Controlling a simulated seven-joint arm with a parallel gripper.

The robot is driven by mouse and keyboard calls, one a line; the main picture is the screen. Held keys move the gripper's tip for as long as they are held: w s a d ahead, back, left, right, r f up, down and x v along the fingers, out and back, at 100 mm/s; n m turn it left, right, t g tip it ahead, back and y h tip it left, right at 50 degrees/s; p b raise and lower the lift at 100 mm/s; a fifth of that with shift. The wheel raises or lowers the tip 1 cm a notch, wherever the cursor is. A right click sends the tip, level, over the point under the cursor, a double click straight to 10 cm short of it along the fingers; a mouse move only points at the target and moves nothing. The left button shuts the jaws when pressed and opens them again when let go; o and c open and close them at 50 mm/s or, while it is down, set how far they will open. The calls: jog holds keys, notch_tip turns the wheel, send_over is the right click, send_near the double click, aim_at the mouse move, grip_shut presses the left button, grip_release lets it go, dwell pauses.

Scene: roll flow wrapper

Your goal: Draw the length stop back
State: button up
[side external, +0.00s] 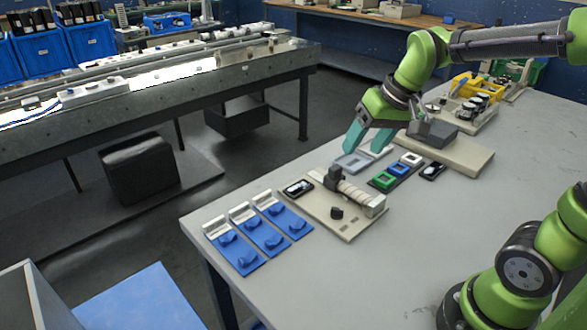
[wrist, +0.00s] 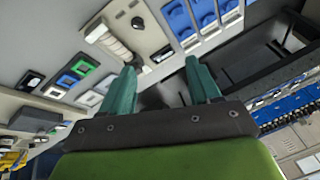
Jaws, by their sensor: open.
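A beige wrapper base (side external: 350,229) lies on the grey table and carries a pale roll (side external: 356,193) along its length. A dark upright block (side external: 333,178), perhaps the length stop, stands at the roll's far-left end. A black knob (side external: 337,213) sits on the base in front of the roll. The base (wrist: 152,38), roll (wrist: 112,43) and knob (wrist: 137,22) also show in the wrist view. My gripper (side external: 364,149) is open and empty, its teal fingers pointing down above and behind the base. In the wrist view my gripper (wrist: 161,66) has its fingers wide apart; the left one partly hides the block's area.
Several blue plates with white blocks (side external: 244,262) lie left of the base. Coloured frames (side external: 383,180) and a dark scale-like box (side external: 432,132) on a beige board stand behind and right. A conveyor (side external: 200,85) stands beyond the table's left edge.

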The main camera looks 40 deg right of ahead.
aim_at(335, 167)
jog(key=shift+w+d+f+n+g+h, duration=0.45)
jog(key=shift+w+d+n+g, duration=0.65)
jog(key=shift+w+d, duration=2.15)
jog(key=shift+w+d+f+n+g+h, duration=0.15)
jog(key=shift+w+d+f+n+g, duration=0.95)
jog(key=shift+w, duration=3.2)
jog(key=f, duration=0.5)
jog(key=d+f, duration=0.1)
jog(key=f, duration=0.8)
jog(key=shift+d+f, duration=0.4)
jog(key=shift+c, duration=0.3)
grip_shut()
